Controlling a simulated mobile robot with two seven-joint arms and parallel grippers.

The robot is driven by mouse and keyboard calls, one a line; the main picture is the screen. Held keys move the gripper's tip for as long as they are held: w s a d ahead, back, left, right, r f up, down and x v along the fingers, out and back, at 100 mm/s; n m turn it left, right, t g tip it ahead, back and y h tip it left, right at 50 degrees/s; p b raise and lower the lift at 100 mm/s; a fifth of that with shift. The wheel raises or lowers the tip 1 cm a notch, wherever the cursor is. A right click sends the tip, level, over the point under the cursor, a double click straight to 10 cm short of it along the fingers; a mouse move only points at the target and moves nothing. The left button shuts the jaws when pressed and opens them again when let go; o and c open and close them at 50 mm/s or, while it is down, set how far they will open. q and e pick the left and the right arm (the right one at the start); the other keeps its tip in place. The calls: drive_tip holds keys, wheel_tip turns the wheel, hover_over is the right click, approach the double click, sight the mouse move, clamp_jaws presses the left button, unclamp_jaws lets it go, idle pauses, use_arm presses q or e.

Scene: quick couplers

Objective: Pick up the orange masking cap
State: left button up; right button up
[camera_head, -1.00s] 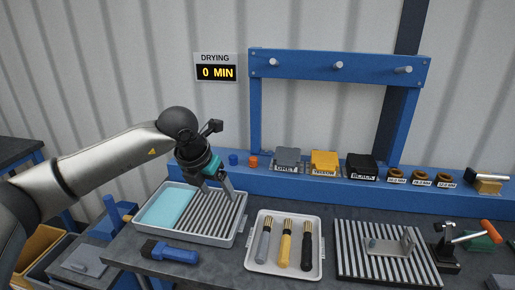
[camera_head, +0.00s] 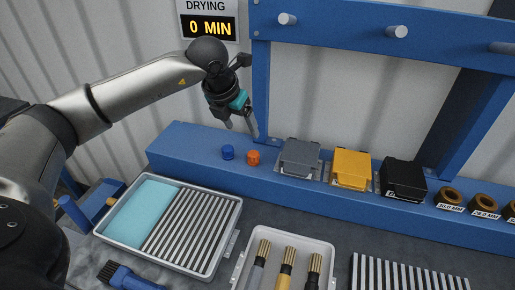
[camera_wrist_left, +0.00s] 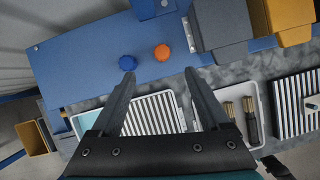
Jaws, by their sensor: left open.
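The orange masking cap (camera_head: 253,157) stands on the blue shelf, just right of a blue cap (camera_head: 228,152). In the left wrist view the orange cap (camera_wrist_left: 162,52) lies beyond the fingertips, between their lines, and the blue cap (camera_wrist_left: 127,63) is close to the left fingertip. My left gripper (camera_head: 242,133) is open and empty, above the shelf near the two caps, with its fingers pointing down. It is apart from the orange cap. My right gripper is not in view.
Grey (camera_head: 300,158), yellow (camera_head: 350,170) and black (camera_head: 403,180) boxes stand right of the caps on the shelf. A blue frame post (camera_head: 262,90) rises just behind the caps. A tray with a rack (camera_head: 234,206) and a brush tray (camera_head: 331,243) sit in front.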

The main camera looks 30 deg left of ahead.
sight(253, 153)
use_arm(q)
drive_tip(key=x, duration=1.4)
drive_tip(key=shift+s+d+f, duration=0.15)
drive_tip(key=shift+f, duration=0.1)
clamp_jaws()
